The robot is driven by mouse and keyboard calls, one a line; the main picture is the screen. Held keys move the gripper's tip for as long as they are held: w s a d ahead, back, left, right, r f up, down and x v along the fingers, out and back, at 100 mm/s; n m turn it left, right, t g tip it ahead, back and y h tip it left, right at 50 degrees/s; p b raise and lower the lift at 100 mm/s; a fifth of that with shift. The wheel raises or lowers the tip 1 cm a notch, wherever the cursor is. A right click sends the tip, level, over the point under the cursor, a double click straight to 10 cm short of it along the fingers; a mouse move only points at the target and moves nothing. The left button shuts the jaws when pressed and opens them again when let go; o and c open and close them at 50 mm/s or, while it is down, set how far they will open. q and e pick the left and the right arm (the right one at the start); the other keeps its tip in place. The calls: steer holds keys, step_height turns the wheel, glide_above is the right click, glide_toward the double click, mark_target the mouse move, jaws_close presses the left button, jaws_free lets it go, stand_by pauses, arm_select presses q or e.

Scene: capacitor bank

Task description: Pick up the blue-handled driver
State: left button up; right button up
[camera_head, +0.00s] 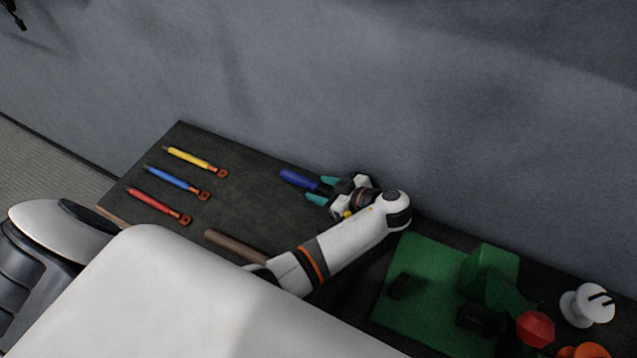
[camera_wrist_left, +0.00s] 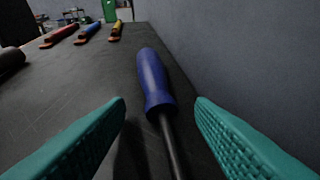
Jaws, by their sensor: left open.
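The blue-handled driver (camera_head: 299,180) lies on the dark bench near its back edge. In the left wrist view its blue handle (camera_wrist_left: 153,82) points away from me and its dark shaft runs toward the bottom of the picture, between the fingers. My left gripper (camera_head: 317,190) is open, with its teal fingers on either side of the driver's shaft. The fingers also show in the left wrist view (camera_wrist_left: 160,115), apart from the driver with a gap on both sides. The shaft's tip is out of that view. My right gripper is not seen.
Yellow (camera_head: 195,160), blue (camera_head: 177,182) and red (camera_head: 158,204) leads with copper ends lie at the bench's left. A brown rod (camera_head: 236,246) lies near the front. A grey wall (camera_head: 300,80) rises close behind the driver. A green board (camera_head: 400,312) with parts is at right.

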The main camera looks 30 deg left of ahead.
arm_select(q)
steer(key=shift+d, duration=0.2)
steer(key=shift+c, duration=1.1)
steer(key=c, duration=0.3)
jaws_close()
steer(key=shift+s+a+r+b, duration=0.1)
steer(key=shift+a+r+b, duration=0.1)
steer(key=shift+b, duration=0.25)
steer(key=r, duration=0.2)
steer(key=r+b, duration=0.1)
steer(key=r, duration=0.1)
steer(key=s+r+b, duration=0.1)
steer(key=r, duration=0.1)
steer(key=shift+d+r, duration=0.1)
steer(key=shift+r, duration=0.1)
steer(key=s+b, duration=0.1)
steer(key=s, duration=0.5)
steer(key=s+b, duration=0.2)
steer(key=s, duration=0.3)
steer(key=s+d+b, duration=0.1)
steer(key=s, duration=0.5)
steer(key=shift+s, duration=0.35)
steer(key=shift+s+r, duration=0.1)
steer(key=shift+s, duration=0.4)
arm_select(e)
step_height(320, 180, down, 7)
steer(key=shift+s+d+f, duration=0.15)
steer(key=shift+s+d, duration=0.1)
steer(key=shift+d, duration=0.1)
